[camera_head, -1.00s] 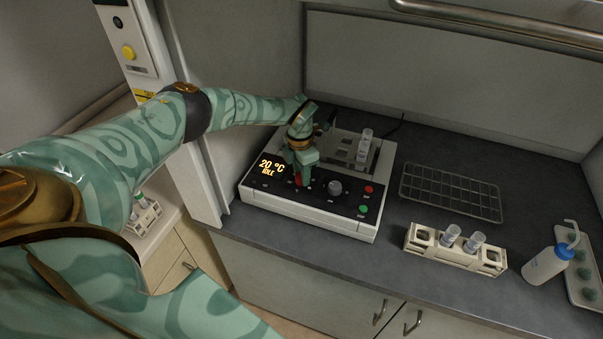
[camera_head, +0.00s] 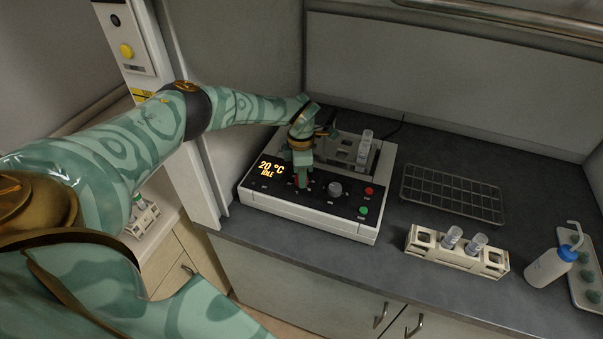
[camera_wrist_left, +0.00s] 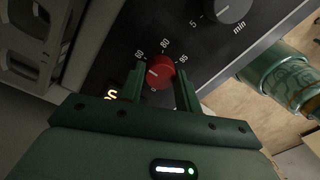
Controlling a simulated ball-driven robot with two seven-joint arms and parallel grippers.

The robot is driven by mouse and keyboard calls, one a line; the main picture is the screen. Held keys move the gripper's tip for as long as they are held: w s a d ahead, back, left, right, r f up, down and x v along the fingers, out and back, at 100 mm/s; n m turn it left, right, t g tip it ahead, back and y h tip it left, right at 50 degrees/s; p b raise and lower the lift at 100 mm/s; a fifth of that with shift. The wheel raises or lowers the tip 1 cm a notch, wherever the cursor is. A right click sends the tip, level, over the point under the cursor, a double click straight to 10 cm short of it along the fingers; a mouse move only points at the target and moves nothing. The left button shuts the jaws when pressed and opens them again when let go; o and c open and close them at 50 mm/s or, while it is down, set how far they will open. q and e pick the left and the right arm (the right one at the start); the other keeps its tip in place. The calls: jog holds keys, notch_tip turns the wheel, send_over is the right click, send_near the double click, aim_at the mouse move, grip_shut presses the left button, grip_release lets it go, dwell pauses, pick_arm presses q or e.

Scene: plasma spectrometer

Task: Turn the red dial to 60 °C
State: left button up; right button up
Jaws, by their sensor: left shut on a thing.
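The red dial (camera_wrist_left: 160,72) sits on the black front panel of the white heater block device (camera_head: 310,222). Temperature marks ring it in the left wrist view. My left gripper (camera_wrist_left: 160,80) has one finger on each side of the dial and is shut on it. In the head view the left gripper (camera_head: 302,182) points down onto the panel and hides the dial. The display (camera_head: 271,168) reads 20 °C and IDLE. My right gripper is in neither view.
A grey dial (camera_head: 335,188), a red button (camera_head: 369,190) and a green button (camera_head: 363,210) are right of the gripper. A tube (camera_head: 364,147) stands in the device's block. A wire rack (camera_head: 452,193), tube rack (camera_head: 457,256) and wash bottle (camera_head: 550,266) are further right.

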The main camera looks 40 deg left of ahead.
pick_arm(q)
jog(key=o, duration=1)
jog(key=r, duration=0.4)
jog(key=r+p, duration=0.1)
jog(key=r, duration=0.7)
jog(key=shift+w+a, duration=0.2)
jog(key=shift+w, duration=0.1)
jog(key=shift+f, duration=0.1)
